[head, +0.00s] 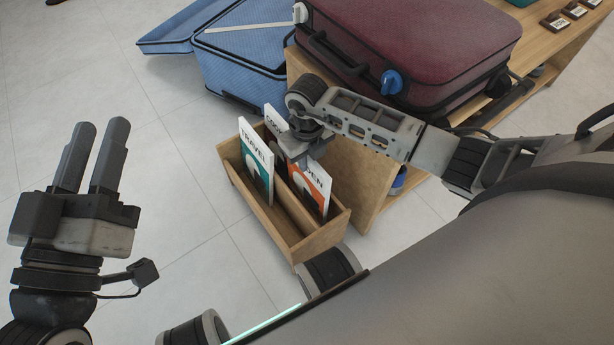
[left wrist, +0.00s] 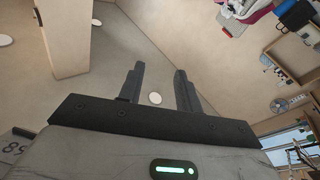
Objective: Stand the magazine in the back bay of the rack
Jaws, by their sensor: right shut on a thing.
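The wooden rack (head: 324,238) stands on the floor, with a lengthwise divider making two bays. My right gripper (head: 303,158) points down over the rack, shut on the top of an orange-and-white magazine (head: 318,192) whose visible title ends in "DEN". That magazine is upright, its lower part at or inside the right-hand bay; whether it touches the bottom is hidden. A teal "TRAVEL" magazine (head: 254,160) stands in the left-hand bay. Another magazine (head: 273,119) shows at the far end, partly hidden. My left gripper (head: 92,140) is open and empty, also seen in the left wrist view (left wrist: 158,82).
A wooden bench (head: 347,158) stands close to the right of the rack, with a dark red suitcase (head: 420,45) on it. An open blue suitcase (head: 243,60) lies behind the rack. The tiled floor (head: 165,200) left of the rack is clear.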

